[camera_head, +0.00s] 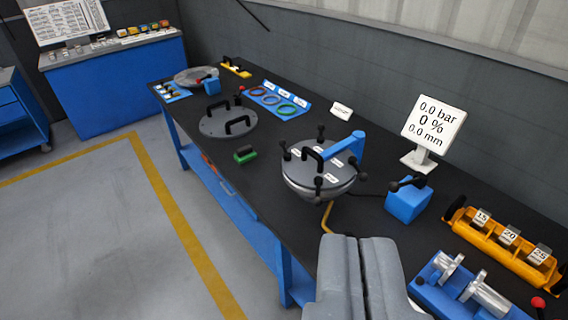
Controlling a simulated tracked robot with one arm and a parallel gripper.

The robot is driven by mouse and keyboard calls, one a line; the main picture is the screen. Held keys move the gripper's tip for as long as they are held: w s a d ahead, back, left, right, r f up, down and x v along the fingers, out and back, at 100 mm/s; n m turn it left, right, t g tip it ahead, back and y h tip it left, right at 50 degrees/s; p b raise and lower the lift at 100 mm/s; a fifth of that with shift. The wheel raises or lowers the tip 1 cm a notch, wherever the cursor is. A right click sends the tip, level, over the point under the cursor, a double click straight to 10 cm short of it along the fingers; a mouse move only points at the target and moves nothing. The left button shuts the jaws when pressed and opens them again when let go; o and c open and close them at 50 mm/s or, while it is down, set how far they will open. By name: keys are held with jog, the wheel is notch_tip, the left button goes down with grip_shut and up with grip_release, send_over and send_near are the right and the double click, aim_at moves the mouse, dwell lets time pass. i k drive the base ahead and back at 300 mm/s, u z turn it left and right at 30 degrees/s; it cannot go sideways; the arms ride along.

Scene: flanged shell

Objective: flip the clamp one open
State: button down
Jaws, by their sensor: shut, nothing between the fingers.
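The flanged shell (305,190) stands on the black bench near the middle of the view. Its grey lid (339,176) has a black handle and small white labels. Several clamps with black knobs sit around its rim, such as a front clamp (318,189) and a back clamp (320,133). The labels are too small to read, so I cannot tell which is clamp one. A blue arm (345,144) reaches over the lid from the right. My gripper (358,240) is at the bottom, shut and empty, in front of the shell and apart from it.
A blue block with a black lever (406,204) and a display (433,122) reading 0.0 bar stand right of the shell. A yellow rack (505,245) and blue fixture (465,290) are at the lower right.

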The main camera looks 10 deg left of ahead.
aim_at(286, 155)
jog(key=k, duration=0.7)
jog(key=u, duration=0.35)
jog(key=i, duration=0.65)
jog(key=u, duration=0.65)
jog(key=i, duration=1.5)
jog(key=z, duration=0.7)
